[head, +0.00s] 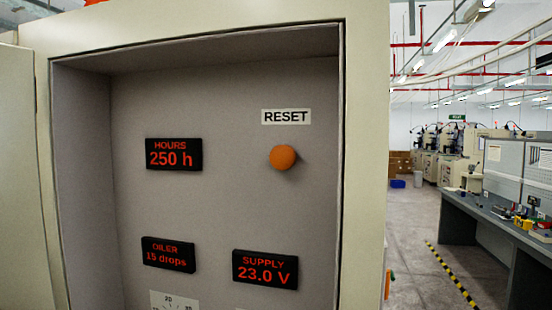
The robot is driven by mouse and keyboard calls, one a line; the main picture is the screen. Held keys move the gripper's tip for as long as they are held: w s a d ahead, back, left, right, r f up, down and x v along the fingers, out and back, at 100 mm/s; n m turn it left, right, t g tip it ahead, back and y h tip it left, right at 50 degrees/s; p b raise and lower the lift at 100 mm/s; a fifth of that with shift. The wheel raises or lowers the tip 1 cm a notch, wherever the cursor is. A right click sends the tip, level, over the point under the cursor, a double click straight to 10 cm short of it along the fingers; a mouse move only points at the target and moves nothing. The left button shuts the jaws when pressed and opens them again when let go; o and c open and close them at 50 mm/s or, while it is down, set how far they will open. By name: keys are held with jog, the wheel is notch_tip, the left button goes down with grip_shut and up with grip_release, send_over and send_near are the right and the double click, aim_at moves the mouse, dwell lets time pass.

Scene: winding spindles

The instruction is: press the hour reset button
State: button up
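An orange round button (283,158) sits on the grey back panel of an open cabinet, in the upper right of the recess. A white label (286,117) reading "RESET" is just above it. To its left, a black display (174,154) reads "HOURS 250 h" in red. My gripper is not in view, and nothing touches the button.
Lower on the panel are an oiler display (168,254) reading "15 drops" and a supply display (265,269) reading "23.0 V". The cabinet's frame (365,160) stands around the recess. To the right are an open floor and a workbench (500,215).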

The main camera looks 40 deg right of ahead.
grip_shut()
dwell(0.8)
